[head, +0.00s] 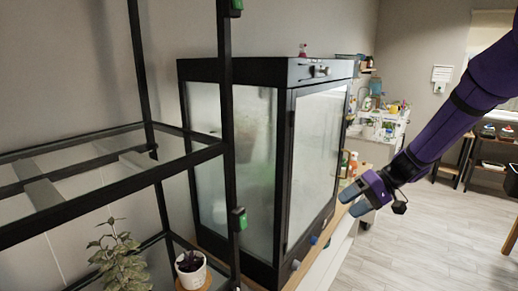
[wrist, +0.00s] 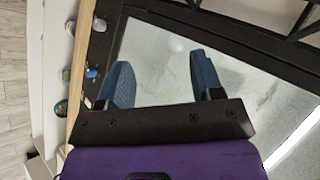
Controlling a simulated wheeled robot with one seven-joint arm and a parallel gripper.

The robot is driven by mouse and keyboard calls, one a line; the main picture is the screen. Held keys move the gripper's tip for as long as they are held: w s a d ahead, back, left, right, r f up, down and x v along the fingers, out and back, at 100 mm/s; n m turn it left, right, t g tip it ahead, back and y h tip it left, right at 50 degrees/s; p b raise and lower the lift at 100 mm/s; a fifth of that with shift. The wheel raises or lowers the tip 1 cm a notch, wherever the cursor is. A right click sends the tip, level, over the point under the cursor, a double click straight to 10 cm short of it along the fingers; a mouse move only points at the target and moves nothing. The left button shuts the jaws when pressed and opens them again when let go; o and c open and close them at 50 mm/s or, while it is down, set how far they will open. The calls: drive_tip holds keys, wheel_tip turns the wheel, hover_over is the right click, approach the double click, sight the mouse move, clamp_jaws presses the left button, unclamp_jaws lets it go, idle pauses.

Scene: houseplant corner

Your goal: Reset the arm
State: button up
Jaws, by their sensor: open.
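My purple arm reaches in from the right in the head view. My gripper (head: 354,202) is at its end, in front of the glass cabinet's door side and apart from it as far as I can tell. In the wrist view my gripper (wrist: 163,85) shows two blue fingers spread wide with nothing between them. The black-framed glass cabinet (head: 284,80) has fogged panes, and its pane also fills the wrist view (wrist: 160,55) behind the fingers. The cabinet door looks shut.
A black shelf frame with glass shelves (head: 110,185) stands at the left. A cluttered white cart (head: 382,125) stands behind. Floor (head: 440,240) at the right is clear.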

drive_tip(key=s+d+r+t+h, duration=0.1)
drive_tip(key=s+d+r+h, duration=0.1)
drive_tip(key=s+r, duration=0.4)
drive_tip(key=s+d+r+m+t+h, duration=0.1)
drive_tip(key=s+r+h, duration=0.4)
drive_tip(key=s, duration=0.8)
drive_tip(key=s+d+r+m+t+h, duration=0.1)
drive_tip(key=s+d+r+t+h, duration=0.1)
drive_tip(key=s+r, duration=0.4)
drive_tip(key=s+t+h, duration=0.1)
drive_tip(key=s, duration=0.3)
drive_tip(key=shift+d+r, duration=0.35)
drive_tip(key=shift+r, duration=0.05)
drive_tip(key=shift+w, duration=0.1)
